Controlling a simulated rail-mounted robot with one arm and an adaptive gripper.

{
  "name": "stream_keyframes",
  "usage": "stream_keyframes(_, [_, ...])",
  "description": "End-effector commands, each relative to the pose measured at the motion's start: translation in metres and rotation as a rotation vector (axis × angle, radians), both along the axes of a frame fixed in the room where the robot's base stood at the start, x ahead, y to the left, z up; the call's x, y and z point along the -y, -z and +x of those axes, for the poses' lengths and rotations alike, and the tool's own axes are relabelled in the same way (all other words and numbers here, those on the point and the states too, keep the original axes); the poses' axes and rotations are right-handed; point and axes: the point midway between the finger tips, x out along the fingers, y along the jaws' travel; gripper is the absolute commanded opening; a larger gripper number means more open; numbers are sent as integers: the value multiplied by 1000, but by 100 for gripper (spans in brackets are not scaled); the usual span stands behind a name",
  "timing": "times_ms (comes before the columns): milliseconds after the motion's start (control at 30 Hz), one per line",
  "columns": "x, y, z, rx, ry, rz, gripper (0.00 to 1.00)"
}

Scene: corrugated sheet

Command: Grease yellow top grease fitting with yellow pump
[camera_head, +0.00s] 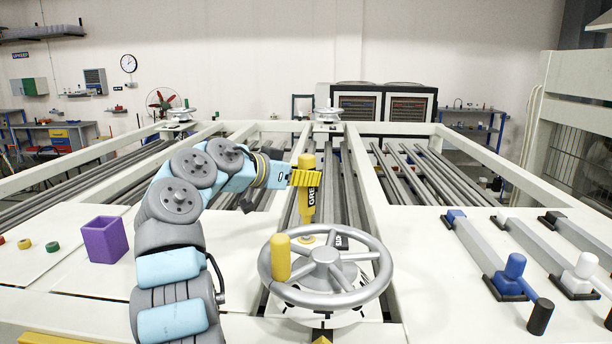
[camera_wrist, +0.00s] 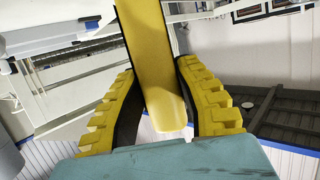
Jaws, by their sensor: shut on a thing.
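My gripper (camera_head: 305,178) has yellow ridged fingers and is shut around the yellow pump (camera_head: 307,203), which has dark lettering. The pump is upright in the head view, its lower end just behind and above the far rim of the grey handwheel (camera_head: 373,255). In the wrist view, the pump (camera_wrist: 150,55) runs between both fingers of my gripper (camera_wrist: 160,105). A small yellowish spot (camera_head: 306,240) shows below the pump, near the wheel's far rim; I cannot tell whether it is the grease fitting. Any contact between pump and fitting cannot be made out.
The handwheel has an upright yellow handle (camera_head: 280,258) at its left. A purple open box (camera_head: 105,240) and small coloured caps (camera_head: 52,246) sit on the left panel. Levers with blue (camera_head: 514,268) and white (camera_head: 586,266) knobs stand at right. Long grey bars lie behind.

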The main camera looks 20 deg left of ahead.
Motion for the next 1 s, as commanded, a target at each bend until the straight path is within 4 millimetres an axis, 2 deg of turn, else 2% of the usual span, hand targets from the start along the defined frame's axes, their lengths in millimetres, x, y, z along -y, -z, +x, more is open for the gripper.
stream_keyframes(500, [0, 3, 0, -1, 0, 0, 0])
stream_keyframes(1000, [0, -13, 0, 1, 0, 0, 0])
